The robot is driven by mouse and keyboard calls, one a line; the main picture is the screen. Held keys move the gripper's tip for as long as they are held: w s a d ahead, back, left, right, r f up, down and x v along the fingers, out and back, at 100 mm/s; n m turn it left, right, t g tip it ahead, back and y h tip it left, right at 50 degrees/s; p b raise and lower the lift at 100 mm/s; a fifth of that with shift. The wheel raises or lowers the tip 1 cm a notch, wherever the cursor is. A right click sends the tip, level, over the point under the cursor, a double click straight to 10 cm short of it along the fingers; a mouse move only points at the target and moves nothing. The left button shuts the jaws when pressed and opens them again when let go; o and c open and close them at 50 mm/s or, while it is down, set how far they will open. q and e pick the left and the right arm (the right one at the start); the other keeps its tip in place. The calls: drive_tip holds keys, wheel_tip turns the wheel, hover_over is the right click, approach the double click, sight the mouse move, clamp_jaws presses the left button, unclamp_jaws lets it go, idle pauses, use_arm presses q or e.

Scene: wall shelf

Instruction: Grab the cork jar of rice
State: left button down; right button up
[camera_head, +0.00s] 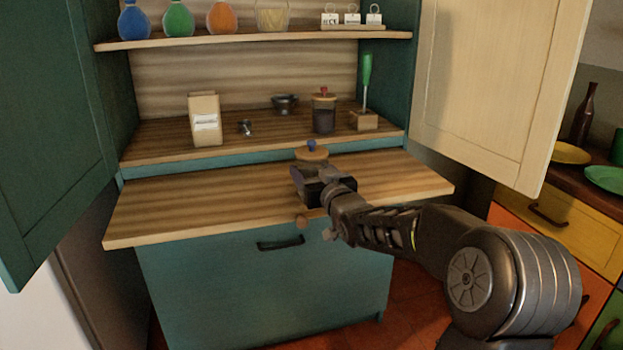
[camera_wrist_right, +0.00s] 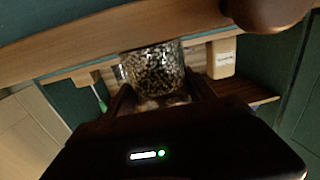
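A jar with a flat cork lid and a blue knob (camera_head: 312,154) stands behind my right gripper in the head view; its body is mostly hidden by the gripper. In the right wrist view a clear glass jar (camera_wrist_right: 154,70) full of dark and pale speckled grains shows just beyond and between the fingers. My right gripper (camera_head: 312,180) reaches in from the right over the pull-out board. Its fingers stand apart (camera_wrist_right: 160,92), and contact with the glass is not clear. My left gripper is not in view.
A second jar with a red knob (camera_head: 324,115), a paper carton (camera_head: 205,119), a dark pot (camera_head: 284,104) and a green-handled tool in a block (camera_head: 366,90) stand on the shelf behind. The cabinet's open doors flank it. The board's left side (camera_head: 190,205) is clear.

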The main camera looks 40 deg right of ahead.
sight(312, 141)
drive_tip(key=shift+r, duration=0.1)
clamp_jaws()
idle(0.4)
drive_tip(key=shift+r, duration=0.1)
wheel_tip(312, 141, up, 10)
drive_tip(key=shift+f+p, duration=0.1)
drive_tip(key=shift+p, duration=0.95)
